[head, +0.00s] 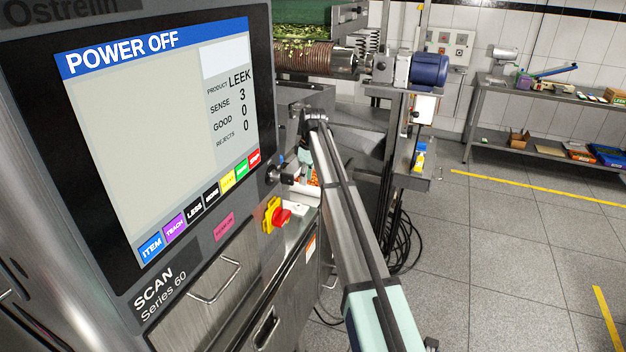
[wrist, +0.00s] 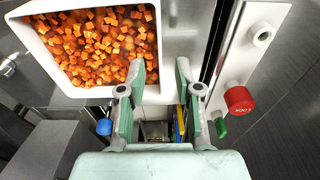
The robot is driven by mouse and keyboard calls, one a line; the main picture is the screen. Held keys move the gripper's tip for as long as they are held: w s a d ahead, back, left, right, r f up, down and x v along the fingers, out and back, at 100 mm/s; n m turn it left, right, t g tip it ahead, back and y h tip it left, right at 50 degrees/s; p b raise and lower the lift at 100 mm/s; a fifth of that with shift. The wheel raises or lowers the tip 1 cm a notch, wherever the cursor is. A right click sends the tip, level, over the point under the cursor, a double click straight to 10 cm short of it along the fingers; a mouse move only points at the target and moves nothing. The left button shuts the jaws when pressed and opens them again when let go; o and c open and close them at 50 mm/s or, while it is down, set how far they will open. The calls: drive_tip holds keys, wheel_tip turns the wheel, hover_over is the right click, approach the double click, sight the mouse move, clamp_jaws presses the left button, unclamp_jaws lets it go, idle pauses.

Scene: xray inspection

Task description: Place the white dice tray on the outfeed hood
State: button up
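The white tray (wrist: 98,98) of orange dice is at the upper left of the wrist view. Some of its orange dice (head: 314,181) show in the head view, mostly hidden behind the scanner and my arm. My gripper (wrist: 161,66) is open, with its two pale green fingers apart. The left finger overlaps the dice near the tray's right wall, and the right finger is outside that wall. I cannot tell whether either finger touches the tray. I cannot identify the outfeed hood with certainty in either view.
The scanner screen (head: 160,130) fills the left of the head view, with a red-and-yellow switch (head: 276,215) below it. A red knob (wrist: 238,99) is right of my gripper. A shelf table (head: 545,100) stands at the back right. Open floor lies to the right.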

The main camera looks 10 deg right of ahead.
drive_tip(key=shift+a+f, duration=0.1)
drive_tip(key=shift+f, duration=1.25)
clamp_jaws()
drive_tip(key=shift+w+r, duration=0.1)
drive_tip(key=shift+r, duration=0.1)
